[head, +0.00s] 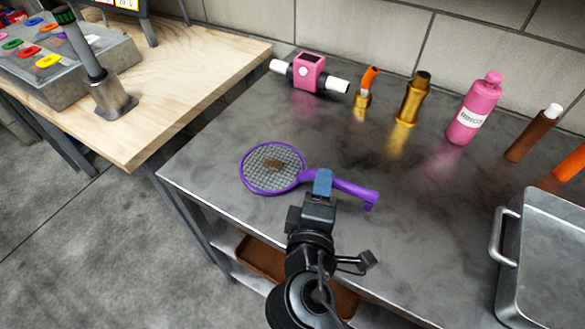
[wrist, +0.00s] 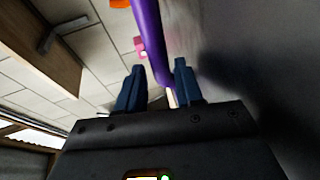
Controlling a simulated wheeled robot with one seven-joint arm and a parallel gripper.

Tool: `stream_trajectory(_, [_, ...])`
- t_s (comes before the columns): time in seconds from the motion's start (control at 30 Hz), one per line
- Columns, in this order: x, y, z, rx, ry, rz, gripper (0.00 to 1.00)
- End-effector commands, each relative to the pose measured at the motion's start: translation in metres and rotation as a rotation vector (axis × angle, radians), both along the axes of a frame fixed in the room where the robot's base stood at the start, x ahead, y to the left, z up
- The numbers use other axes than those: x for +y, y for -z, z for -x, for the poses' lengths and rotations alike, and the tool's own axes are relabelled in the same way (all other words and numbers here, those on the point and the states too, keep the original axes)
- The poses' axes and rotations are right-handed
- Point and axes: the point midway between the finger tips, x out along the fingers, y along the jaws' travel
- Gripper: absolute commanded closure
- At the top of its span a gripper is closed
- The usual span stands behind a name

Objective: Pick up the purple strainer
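The purple strainer (head: 340,187) lies on the dark metal table, its round mesh head to the left and its handle to the right, with a brown clump on the mesh. My gripper (head: 322,182) is at the handle, close to the mesh head, and its blue fingertips cover a small part of the handle. In the wrist view, the purple handle (wrist: 149,38) runs down toward the gap between the two blue fingers of my gripper (wrist: 159,78). The fingers stand apart. I cannot tell whether either touches the handle.
A pink device (head: 309,72), an orange-topped brass fitting (head: 362,101), a gold fitting (head: 407,105), a pink bottle (head: 470,115) and a brown tube (head: 528,137) stand along the back. A metal tray (head: 545,260) is at right. A wooden table (head: 190,60) adjoins at left.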

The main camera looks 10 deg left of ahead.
Motion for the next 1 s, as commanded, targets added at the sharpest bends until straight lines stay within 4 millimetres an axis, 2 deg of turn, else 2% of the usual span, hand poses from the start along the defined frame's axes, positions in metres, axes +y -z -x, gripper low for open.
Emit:
stream_trajectory(0.13, [0.0, 0.003, -0.014, 0.0, 0.0, -0.001, 0.64])
stream_trajectory(0.4, [0.0, 0.004, -0.017, 0.001, -0.001, 0.0, 0.64])
stream_trajectory(0.77, [-0.001, 0.004, -0.016, 0.001, -0.001, 0.0, 0.99])
stream_trajectory(1.0, [-0.001, 0.004, -0.016, 0.0, -0.001, -0.001, 1.0])
